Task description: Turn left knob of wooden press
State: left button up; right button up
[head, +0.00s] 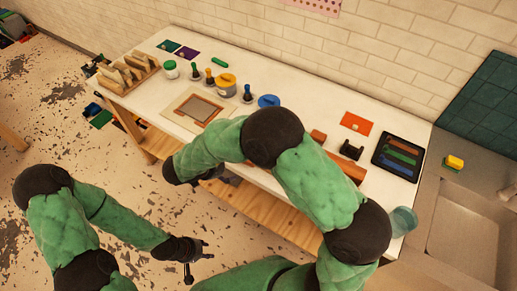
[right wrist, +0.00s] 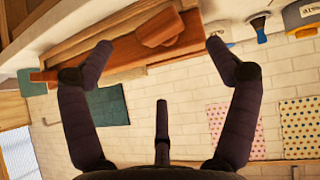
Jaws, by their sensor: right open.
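The reddish-brown wooden press (head: 345,166) lies at the right part of the table, partly hidden behind my right arm. In the right wrist view a wooden board (right wrist: 130,58) that looks like part of it crosses the top, with a block-like wooden knob (right wrist: 160,30) on it. I cannot tell for sure which knob this is. My right gripper (right wrist: 160,45) is open, its two fingertips apart on either side of the knob, with no clear contact. My left gripper (head: 199,265) is open and empty, low in front of the table.
On the white table (head: 150,85) stand a wooden rack (head: 127,74), a wooden frame (head: 198,107), several small tools, a blue-lidded tin (head: 268,101) and a dark tray (head: 399,155). A clear glass (head: 402,220) stands at the near right edge. A sink (head: 465,235) is at right.

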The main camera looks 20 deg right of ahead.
jog(key=b+x, duration=0.2)
jog(key=x, duration=0.8)
jog(key=shift+d+f, duration=0.15)
jog(key=shift+f, duration=0.05)
jog(key=shift+s, duration=0.15)
jog(key=c, duration=1.2)
